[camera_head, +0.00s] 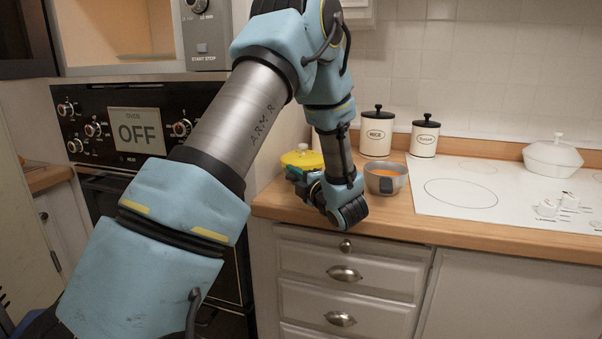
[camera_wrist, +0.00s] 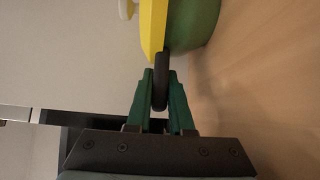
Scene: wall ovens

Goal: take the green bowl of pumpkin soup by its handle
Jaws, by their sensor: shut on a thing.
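The green bowl (camera_wrist: 196,22) has a yellow top (camera_wrist: 153,28) and a dark handle (camera_wrist: 160,84). In the head view its yellow top (camera_head: 302,159), with a pale knob, shows on the counter behind my gripper, and most of its body is hidden. My gripper (camera_wrist: 160,82) has its green fingers closed on either side of the handle in the wrist view. In the head view my gripper (camera_head: 297,174) is low over the counter beside the bowl. The bowl's contents are not visible.
A white cooktop (camera_head: 470,190) with a white lidded pot (camera_head: 552,157) lies right. The wooden counter (camera_head: 420,228) edges drawers; ovens stand left.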

